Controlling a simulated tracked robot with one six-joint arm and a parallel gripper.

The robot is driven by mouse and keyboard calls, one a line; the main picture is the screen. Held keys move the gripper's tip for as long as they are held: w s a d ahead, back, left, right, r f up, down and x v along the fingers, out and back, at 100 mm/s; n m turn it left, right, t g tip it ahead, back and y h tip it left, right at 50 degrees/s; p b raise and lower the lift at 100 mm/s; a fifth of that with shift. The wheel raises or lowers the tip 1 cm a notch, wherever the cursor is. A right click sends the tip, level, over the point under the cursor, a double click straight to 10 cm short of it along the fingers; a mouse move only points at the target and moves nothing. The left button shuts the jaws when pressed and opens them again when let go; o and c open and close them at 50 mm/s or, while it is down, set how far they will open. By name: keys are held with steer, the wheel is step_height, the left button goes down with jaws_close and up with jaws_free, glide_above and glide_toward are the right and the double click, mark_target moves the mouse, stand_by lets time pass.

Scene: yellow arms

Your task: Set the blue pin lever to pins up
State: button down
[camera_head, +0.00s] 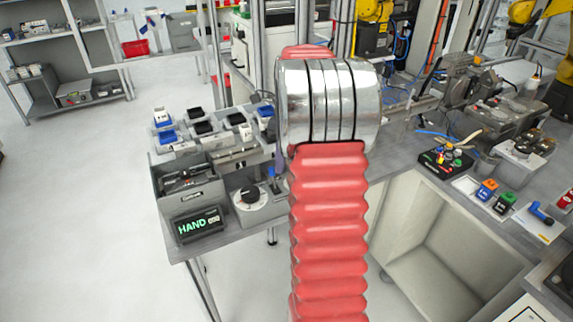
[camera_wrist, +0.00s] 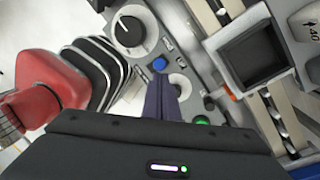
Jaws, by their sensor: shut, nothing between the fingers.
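My gripper (camera_wrist: 162,84) shows in the wrist view with its dark purple fingers together and nothing between them. Its tips are over a grey panel (camera_wrist: 150,12). A round blue piece (camera_wrist: 159,63) lies just beyond the fingertips. I cannot tell whether it belongs to the blue pin lever or is a button. A white dial (camera_wrist: 181,82) is beside the tips, partly covered by them. A larger white dial with a black knob (camera_wrist: 130,30) is at the upper left. No clear pins or lever position can be made out. In the head view my arm hides most of the gripper.
A green light (camera_wrist: 202,120) is right of the fingers. A dark square recess (camera_wrist: 250,55) is at the upper right. In the head view, a display reading HAND (camera_head: 198,224) stands at the bench's front corner, below a grey bin (camera_head: 190,195). Small trays stand behind.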

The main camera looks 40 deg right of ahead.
steer(key=shift+w+r, duration=0.1)
steer(key=shift+r, duration=0.75)
steer(key=s+d+r, duration=0.2)
steer(key=d+r, duration=0.2)
steer(key=r, duration=0.6)
steer(key=shift+r, duration=0.3)
steer(key=shift+s, duration=0.1)
stand_by(0.5)
